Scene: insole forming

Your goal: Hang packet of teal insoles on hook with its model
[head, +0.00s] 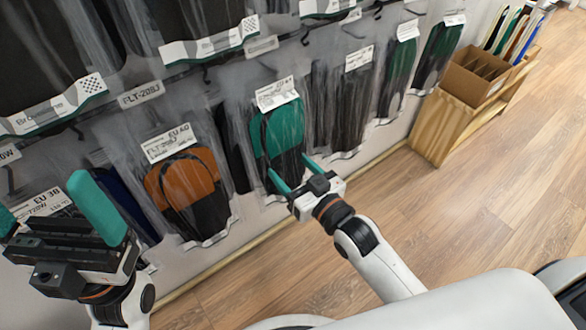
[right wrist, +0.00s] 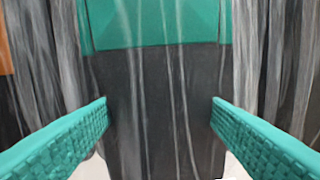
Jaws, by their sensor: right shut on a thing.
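The packet of teal insoles (head: 277,128) is clear plastic with a white label card (head: 277,93) at its top. It hangs upright against the wall rack in the head view; whether its top sits on a hook is unclear. My right gripper (head: 290,168) is shut on its lower part, with one teal finger at each side. The right wrist view shows the teal upper part (right wrist: 155,22) and dark lower part between the fingers. A tag (head: 261,46) sits above the packet, its text too small to read. My left gripper (head: 42,195) is open and empty at the left.
An orange insole packet (head: 183,185) hangs to the left, below the tag FLT-208J (head: 140,94). Dark packets (head: 350,105) and green-edged ones (head: 437,55) hang to the right. A cardboard box (head: 470,78) stands on a wooden stand (head: 440,125). The floor at right is clear.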

